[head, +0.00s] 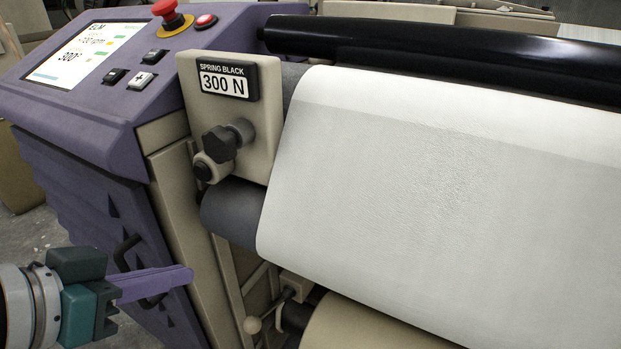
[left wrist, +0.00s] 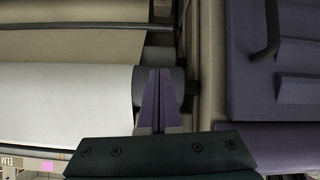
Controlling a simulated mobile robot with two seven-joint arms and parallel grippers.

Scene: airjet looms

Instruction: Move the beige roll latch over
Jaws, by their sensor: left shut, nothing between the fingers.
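The beige roll (head: 375,326) shows at the bottom of the head view, below the white cloth. A small lever with a beige ball knob (head: 253,325) sits just left of it, near a dark rod and a small beige block (head: 296,287); this looks like the roll latch. My left gripper (head: 190,273) has slim purple fingers, shut and empty, left of and above the knob, in front of the loom's side. In the left wrist view its fingers (left wrist: 158,75) appear in front of the grey roller end; I cannot make out the latch clearly there. My right gripper is not in view.
The white cloth (head: 450,190) hangs over a grey roller (head: 232,208). A beige plate (head: 262,130) with a black knob (head: 222,143) stands above. The purple cabinet (head: 90,200) has a black handle (left wrist: 272,30). A control panel with a red stop button (head: 168,12) is at upper left.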

